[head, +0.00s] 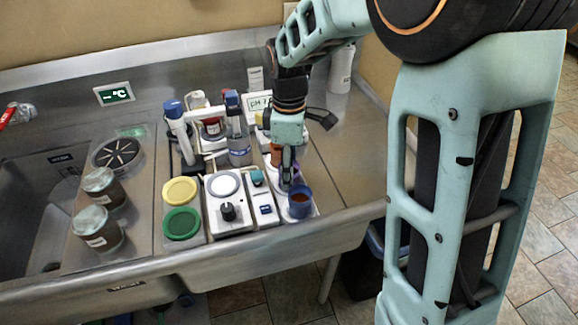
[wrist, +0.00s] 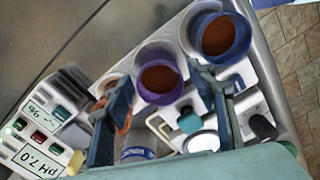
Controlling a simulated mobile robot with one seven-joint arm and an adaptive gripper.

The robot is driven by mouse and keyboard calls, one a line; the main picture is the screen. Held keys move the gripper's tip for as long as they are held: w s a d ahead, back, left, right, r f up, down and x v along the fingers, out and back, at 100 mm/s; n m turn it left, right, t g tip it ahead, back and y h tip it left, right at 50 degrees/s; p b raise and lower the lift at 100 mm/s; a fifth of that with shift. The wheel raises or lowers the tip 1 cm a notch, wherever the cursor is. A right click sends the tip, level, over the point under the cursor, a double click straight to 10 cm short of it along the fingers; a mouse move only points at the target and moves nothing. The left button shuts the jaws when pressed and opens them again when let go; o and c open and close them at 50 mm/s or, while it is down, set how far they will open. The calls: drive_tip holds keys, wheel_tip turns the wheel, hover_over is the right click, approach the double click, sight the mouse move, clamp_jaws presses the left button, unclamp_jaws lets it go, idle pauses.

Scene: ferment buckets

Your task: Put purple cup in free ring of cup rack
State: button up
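The purple cup (wrist: 160,98), with brown contents, shows between the two fingers of my gripper (wrist: 162,78) in the wrist view. My gripper's fingers are apart, one on each side of the cup, with small gaps visible near its rim. In the head view my gripper (head: 288,186) points down over the cup rack (head: 312,211) and mostly hides the purple cup. The cup appears to sit at the rack's middle place; its base is hidden. A blue cup (head: 300,208) with brown contents stands in the rack's near end; it also shows in the wrist view (wrist: 221,57).
A white stirrer (head: 228,213) and a small white device (head: 262,208) stand left of the rack. Yellow (head: 181,190) and green (head: 181,223) lids lie farther left. A pH meter (head: 260,103) and bottle (head: 239,150) stand behind. Bare steel counter (head: 350,165) lies right.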

wheel_tip(320, 180, up, 12)
drive_tip(key=shift+r+p, duration=0.2)
drive_tip(key=shift+p, duration=0.25)
idle(0.4)
